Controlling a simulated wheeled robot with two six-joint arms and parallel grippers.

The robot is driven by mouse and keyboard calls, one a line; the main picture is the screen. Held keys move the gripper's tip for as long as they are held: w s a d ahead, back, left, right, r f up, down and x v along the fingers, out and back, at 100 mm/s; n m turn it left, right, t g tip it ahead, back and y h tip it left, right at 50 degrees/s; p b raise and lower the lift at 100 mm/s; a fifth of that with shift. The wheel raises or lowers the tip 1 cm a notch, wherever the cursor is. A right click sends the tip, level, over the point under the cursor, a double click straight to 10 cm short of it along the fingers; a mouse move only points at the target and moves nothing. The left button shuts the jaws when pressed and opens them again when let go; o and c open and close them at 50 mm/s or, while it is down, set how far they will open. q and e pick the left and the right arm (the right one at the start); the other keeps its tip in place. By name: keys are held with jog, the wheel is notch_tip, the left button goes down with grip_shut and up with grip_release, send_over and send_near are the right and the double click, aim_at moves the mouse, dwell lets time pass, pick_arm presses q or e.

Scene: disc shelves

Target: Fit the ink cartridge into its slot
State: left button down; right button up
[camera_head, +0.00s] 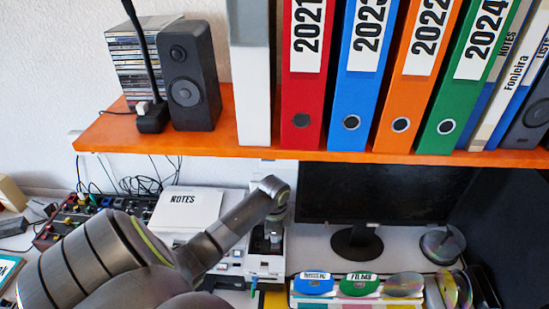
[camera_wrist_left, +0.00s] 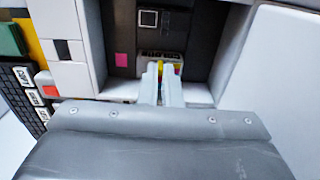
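The printer (camera_head: 230,255) stands on the desk below the orange shelf. My left gripper (camera_head: 272,240) reaches down into its open bay. In the left wrist view my left gripper (camera_wrist_left: 164,84) has its two pale fingers close together, pointing into the dark bay (camera_wrist_left: 188,48). My right gripper is not in view.
The orange shelf (camera_head: 225,145) with binders, a speaker (camera_head: 187,85) and CD cases hangs above. A monitor (camera_head: 365,205) stands right of the printer, discs (camera_head: 360,283) in front of it. A mixer with cables lies left. The printer's white walls flank my fingers closely.

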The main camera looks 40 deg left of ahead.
pick_arm(q)
jog(key=shift+f, duration=0.1)
jog(key=c, duration=1.6)
grip_release()
notch_tip(320, 180, up, 12)
jog(key=shift+r, duration=0.15)
